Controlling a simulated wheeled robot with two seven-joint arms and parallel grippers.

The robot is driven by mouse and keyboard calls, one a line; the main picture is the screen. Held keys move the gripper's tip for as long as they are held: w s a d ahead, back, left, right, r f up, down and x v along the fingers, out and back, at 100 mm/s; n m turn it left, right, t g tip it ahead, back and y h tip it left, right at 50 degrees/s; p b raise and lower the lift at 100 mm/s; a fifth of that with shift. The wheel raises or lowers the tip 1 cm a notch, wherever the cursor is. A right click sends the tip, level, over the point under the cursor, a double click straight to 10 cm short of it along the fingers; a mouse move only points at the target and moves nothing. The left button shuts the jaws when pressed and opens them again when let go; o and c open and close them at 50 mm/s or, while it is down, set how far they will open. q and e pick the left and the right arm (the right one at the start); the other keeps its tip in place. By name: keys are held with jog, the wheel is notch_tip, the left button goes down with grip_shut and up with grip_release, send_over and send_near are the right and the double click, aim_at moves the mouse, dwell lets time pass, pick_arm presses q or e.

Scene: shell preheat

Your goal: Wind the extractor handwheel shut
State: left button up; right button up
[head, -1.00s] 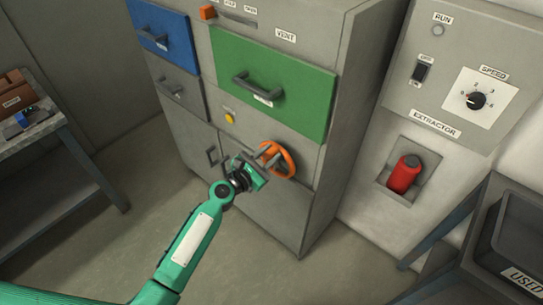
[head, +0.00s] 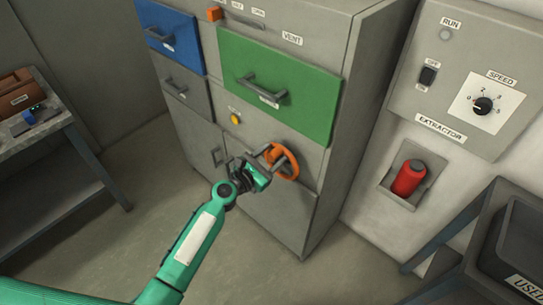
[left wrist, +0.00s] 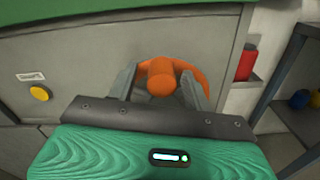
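The orange handwheel (head: 291,168) sits on the lower front of the grey cabinet, below the green drawer. My left gripper (head: 267,163) is right in front of it, fingers pointing at it. In the left wrist view, the handwheel's orange rim (left wrist: 202,77) shows behind a round orange knob or hub (left wrist: 161,76). The fingers of my left gripper (left wrist: 160,90) stand apart on either side of that knob, with small gaps visible. Whether they touch the wheel deeper in is hidden. My right gripper is not in view.
The cabinet has a green drawer (head: 310,95) with a protruding handle above the wheel and a yellow button (head: 235,119) to its left. The extractor panel (head: 450,65) and a red cylinder (head: 408,178) are to the right. A side table (head: 60,122) stands left; floor between is clear.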

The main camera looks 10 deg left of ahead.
pick_arm(q)
jog(key=b+v, duration=0.1)
jog(key=v, duration=1.2)
jog(key=shift+s+a+b, duration=0.25)
jog(key=shift+s+b, duration=0.1)
jog(key=shift+b, duration=0.05)
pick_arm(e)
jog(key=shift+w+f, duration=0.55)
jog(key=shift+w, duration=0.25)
